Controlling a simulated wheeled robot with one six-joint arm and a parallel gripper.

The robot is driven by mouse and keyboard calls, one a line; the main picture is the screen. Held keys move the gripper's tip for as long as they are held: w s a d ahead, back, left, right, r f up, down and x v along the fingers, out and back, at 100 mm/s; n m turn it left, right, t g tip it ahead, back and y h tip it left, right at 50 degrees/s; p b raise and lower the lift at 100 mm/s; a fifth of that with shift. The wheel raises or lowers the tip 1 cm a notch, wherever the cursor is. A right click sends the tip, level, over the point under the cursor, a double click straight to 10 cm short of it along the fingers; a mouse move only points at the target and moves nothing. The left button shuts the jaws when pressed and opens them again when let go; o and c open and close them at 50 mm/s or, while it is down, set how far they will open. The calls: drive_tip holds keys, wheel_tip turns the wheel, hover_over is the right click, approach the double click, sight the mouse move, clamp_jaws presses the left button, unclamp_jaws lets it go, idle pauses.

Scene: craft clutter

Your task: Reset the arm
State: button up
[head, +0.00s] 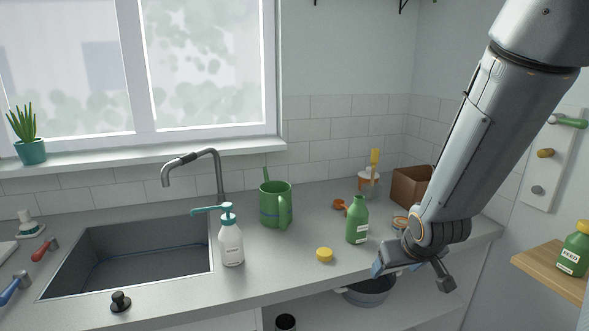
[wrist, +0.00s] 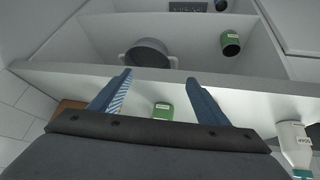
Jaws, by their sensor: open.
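My gripper (head: 412,274) hangs at the lower end of my arm, by the counter's front edge in the head view. In the wrist view my gripper (wrist: 159,80) shows two blue fingers spread well apart with nothing held between them. A green bottle (head: 357,222) without a cap stands on the counter to the left of my gripper. A green object with a white label, seemingly this bottle (wrist: 163,111), shows beyond the gap between the fingers, apart from them.
The counter (head: 290,272) holds a white pump bottle (head: 231,243), a green watering can (head: 276,206), a yellow cap (head: 324,255) and a brown box (head: 411,186). A grey pot (wrist: 148,53) sits on the shelf below. A wooden ledge (head: 548,274) with a green bottle (head: 574,254) juts out at right.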

drive_tip(key=s+a+g, duration=0.2)
drive_tip(key=s, duration=0.5)
drive_tip(key=s+a+m+g, duration=0.1)
drive_tip(key=s+a+g, duration=0.2)
drive_tip(key=s, duration=0.5)
